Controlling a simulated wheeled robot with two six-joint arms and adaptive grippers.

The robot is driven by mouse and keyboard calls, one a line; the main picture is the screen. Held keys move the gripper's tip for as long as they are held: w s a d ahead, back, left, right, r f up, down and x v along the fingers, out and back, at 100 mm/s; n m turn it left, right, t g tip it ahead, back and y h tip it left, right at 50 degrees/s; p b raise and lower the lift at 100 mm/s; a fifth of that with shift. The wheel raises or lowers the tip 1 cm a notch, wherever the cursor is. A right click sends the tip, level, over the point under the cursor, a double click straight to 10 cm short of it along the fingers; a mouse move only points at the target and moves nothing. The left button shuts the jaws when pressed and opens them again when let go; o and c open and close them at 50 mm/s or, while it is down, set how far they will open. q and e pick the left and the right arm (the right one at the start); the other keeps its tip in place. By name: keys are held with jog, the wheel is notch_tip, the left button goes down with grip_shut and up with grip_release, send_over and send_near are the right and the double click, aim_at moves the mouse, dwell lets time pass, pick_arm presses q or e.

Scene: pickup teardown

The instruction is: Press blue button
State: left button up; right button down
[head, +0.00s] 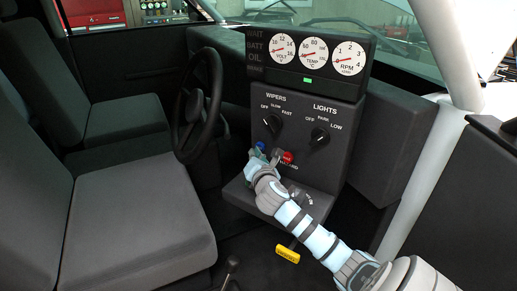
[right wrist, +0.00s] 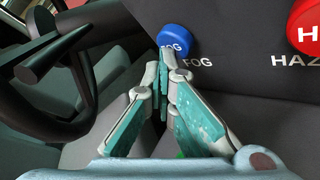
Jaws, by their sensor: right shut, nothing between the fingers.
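The blue button (head: 260,146) sits on the dark dashboard panel, below the wipers knob. In the right wrist view the blue button (right wrist: 174,38) is round, and the word FOG is printed over and beside it. My right gripper (head: 256,154) reaches in from the lower right, close to the blue button. In the right wrist view its fingers are shut together, with the tips (right wrist: 165,60) at the lower edge of the button. Whether the tips touch it I cannot tell. My left gripper is not in view.
A red hazard button (head: 287,157) is just right of the blue one. The wipers knob (head: 273,123) and lights knob (head: 319,137) are above. The steering wheel (head: 197,105) stands to the left, and a yellow handle (head: 287,254) hangs below the panel.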

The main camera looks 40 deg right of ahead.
jog(key=shift+s+a+p, duration=0.1)
jog(key=shift+a+p, duration=0.3)
jog(key=shift+p, duration=0.05)
jog(key=a+p, duration=0.1)
jog(key=a, duration=0.1)
jog(key=s+a+p, duration=0.1)
jog(key=a, duration=0.2)
jog(key=shift+s+a+r, duration=0.1)
jog(key=shift+a, duration=0.1)
jog(key=shift+s+a, duration=0.1)
jog(key=shift+a, duration=0.25)
jog(key=shift+d, duration=0.15)
